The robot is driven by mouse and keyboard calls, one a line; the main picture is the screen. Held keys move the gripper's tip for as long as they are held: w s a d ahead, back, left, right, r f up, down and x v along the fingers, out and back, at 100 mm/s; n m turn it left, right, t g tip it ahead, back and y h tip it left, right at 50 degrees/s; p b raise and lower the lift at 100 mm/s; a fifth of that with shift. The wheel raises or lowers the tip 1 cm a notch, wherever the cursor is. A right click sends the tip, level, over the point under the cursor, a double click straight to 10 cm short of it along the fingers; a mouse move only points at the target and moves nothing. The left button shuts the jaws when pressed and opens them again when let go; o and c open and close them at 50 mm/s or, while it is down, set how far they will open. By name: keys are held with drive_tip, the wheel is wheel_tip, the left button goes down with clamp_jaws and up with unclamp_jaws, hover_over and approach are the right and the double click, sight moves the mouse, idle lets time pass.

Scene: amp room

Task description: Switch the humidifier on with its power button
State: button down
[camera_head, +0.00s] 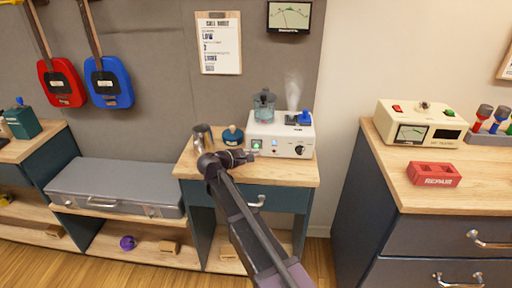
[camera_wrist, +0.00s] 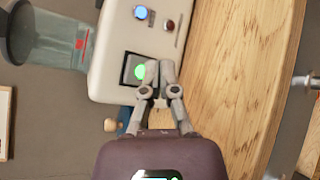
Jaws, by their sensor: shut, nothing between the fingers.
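The humidifier (camera_head: 281,134) is a white box on the small wooden-topped cabinet, with a clear tank on top and pale mist rising from its right side. Its front carries a power button (camera_wrist: 139,71), lit green in a dark square frame, and it also shows in the head view (camera_head: 257,143). A blue round light (camera_wrist: 141,12) and a red knob or light (camera_wrist: 169,25) sit further along the front. My gripper (camera_wrist: 158,68) is shut and empty, its fingertips at the edge of the button's frame. I cannot tell whether they touch it.
A metal cup (camera_head: 203,139) and a blue pot (camera_head: 233,136) stand left of the humidifier, close to my gripper. The cabinet top's front edge (camera_head: 300,180) is bare. A cream meter box (camera_head: 420,122) and a red block (camera_head: 434,174) sit on the right cabinet.

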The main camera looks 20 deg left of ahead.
drive_tip(key=shift+s+d, duration=0.25)
drive_tip(key=shift+s, duration=0.75)
drive_tip(key=shift+s+d, duration=0.25)
drive_tip(key=shift+s, duration=0.75)
